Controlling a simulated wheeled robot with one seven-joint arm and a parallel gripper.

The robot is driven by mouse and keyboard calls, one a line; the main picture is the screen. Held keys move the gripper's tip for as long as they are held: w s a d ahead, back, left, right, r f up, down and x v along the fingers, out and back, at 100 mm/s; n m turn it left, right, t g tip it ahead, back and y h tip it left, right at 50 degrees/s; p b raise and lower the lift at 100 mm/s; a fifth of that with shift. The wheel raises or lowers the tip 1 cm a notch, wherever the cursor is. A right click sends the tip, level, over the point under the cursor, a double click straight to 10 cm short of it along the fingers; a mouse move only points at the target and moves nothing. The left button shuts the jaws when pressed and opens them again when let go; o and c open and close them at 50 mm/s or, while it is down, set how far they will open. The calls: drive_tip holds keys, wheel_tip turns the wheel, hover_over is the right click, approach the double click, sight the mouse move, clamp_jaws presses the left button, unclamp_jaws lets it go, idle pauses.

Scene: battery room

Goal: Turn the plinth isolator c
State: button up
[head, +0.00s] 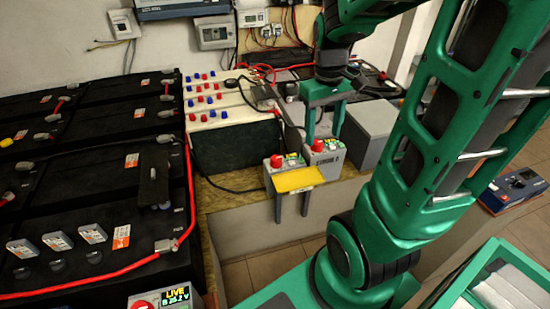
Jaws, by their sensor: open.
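Two small grey isolator boxes with red knobs and small green displays stand side by side on the plinth's edge. The right isolator (326,161) has dark lettering on its front that I cannot read surely. The left isolator (278,163) is partly covered by a yellow plate in front. I cannot tell which of them is isolator c. My gripper (324,138) points down with its green fingers apart, just over the right isolator, seemingly around or behind its red knob (318,146). Contact cannot be told.
A yellow plate (297,179) on dark legs juts out in front of the isolators. A grey box (371,132) stands to their right. Black batteries (90,200) with red cables fill the left. A box reading LIVE (177,296) is at the bottom.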

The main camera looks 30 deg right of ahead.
drive_tip(key=w+d+f+n, duration=0.2)
drive_tip(key=w+f+n, duration=0.4)
drive_tip(key=w, duration=0.6)
drive_tip(key=n, duration=0.4)
approach(276, 158)
drive_tip(key=f, duration=0.9)
drive_tip(key=shift+s+d+f, duration=0.1)
drive_tip(key=shift+d, duration=0.1)
drive_tip(key=shift+c, duration=0.2)
drive_tip(key=c, duration=1)
drive_tip(key=shift+a, duration=0.1)
